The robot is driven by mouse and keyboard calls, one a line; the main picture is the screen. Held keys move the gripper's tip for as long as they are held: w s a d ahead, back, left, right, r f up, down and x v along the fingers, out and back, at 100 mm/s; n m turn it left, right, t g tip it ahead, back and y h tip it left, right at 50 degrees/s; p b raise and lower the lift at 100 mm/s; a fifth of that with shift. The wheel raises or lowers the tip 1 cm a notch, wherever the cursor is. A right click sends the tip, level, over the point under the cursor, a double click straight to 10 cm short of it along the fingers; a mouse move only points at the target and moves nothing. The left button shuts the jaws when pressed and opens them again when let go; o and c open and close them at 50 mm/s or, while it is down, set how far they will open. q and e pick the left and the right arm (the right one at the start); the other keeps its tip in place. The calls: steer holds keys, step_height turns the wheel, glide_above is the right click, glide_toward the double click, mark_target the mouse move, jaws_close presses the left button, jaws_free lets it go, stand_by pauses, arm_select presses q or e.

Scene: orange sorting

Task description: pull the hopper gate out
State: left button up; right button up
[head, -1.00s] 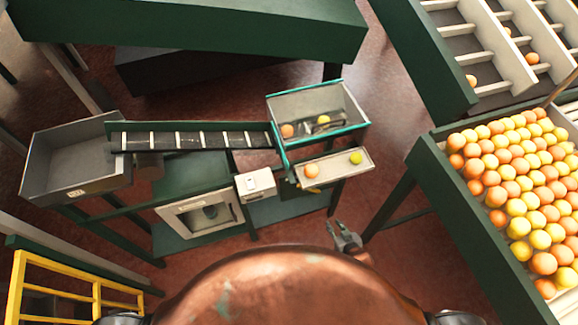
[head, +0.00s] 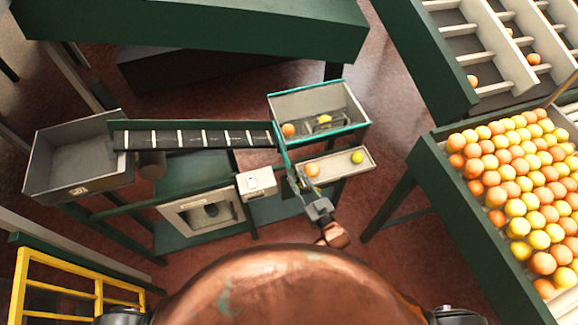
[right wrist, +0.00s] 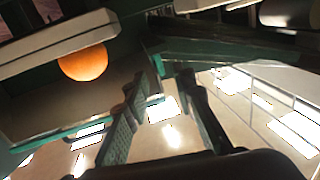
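The hopper (head: 350,103) is a grey bin with a teal rim, at the right end of the conveyor. A narrow teal strip (head: 281,152) runs down from its front left corner; I cannot tell whether this is the gate. My right gripper (head: 296,183) is just below that strip, at the left end of the small tray (head: 345,168). In the right wrist view its two fingers (right wrist: 162,80) are apart with nothing seen held between them. Dark green bars (right wrist: 215,52) lie just beyond the fingertips; contact cannot be told. My left gripper is not in view.
An orange fruit (head: 312,170) and a yellow one (head: 358,157) lie in the small tray. The conveyor (head: 190,139) leads left to a grey bin (head: 78,160). A white box (head: 257,183) is close left of my gripper. A fruit-filled crate (head: 424,160) stands right.

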mark_target(289, 167)
steer(key=x, duration=0.7)
steer(key=shift+w, duration=0.1)
steer(key=shift+f, duration=0.1)
jaws_close()
stand_by(0.5)
